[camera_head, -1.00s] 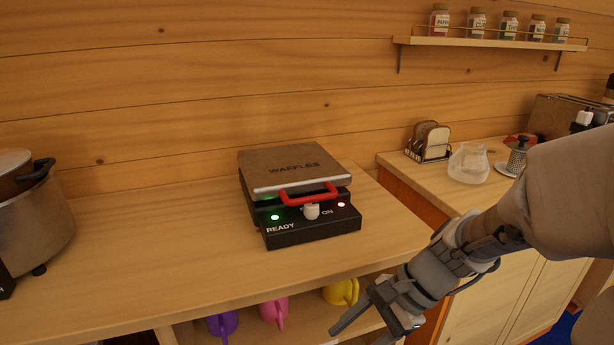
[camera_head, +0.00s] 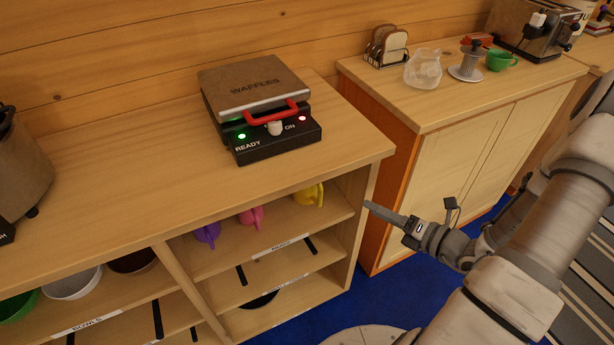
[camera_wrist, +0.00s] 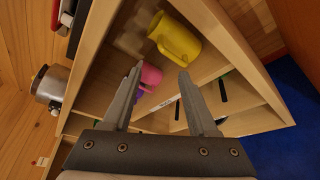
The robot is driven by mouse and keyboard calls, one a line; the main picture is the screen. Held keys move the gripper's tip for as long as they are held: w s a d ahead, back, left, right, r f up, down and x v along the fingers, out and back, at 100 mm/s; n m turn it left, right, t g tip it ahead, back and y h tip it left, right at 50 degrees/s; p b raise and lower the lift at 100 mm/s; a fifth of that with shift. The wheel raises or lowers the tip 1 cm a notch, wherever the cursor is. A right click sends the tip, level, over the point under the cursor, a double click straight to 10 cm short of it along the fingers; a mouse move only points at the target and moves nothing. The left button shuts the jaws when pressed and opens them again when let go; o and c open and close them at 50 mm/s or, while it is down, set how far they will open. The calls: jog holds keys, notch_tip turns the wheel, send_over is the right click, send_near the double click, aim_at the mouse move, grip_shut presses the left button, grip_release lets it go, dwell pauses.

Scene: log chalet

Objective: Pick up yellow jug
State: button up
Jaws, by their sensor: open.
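The yellow jug (camera_head: 309,195) stands on the upper shelf of the open cabinet, at the right end of a row with a pink jug (camera_head: 251,216) and a purple jug (camera_head: 207,234). In the wrist view the yellow jug (camera_wrist: 175,38) shows whole, beyond my fingertips and between their lines. My gripper (camera_head: 392,217) is outside the cabinet, to the right of the yellow jug and apart from it. In the wrist view my gripper (camera_wrist: 160,72) has its two fingers spread, with nothing between them. The pink jug (camera_wrist: 150,76) is partly hidden behind the left finger.
The cabinet's right side panel (camera_head: 362,215) stands between the yellow jug and my gripper in the head view. A waffle maker (camera_head: 262,105) sits on the countertop above. A second cabinet (camera_head: 440,165) stands to the right. Blue floor (camera_head: 335,310) lies in front.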

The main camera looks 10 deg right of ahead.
jog(key=b+x, duration=0.4)
jog(key=x, duration=1.3)
jog(key=shift+a+f, duration=0.15)
jog(key=shift+f, duration=0.05)
jog(key=c, duration=0.9)
grip_shut()
jog(key=shift+f, duration=0.15)
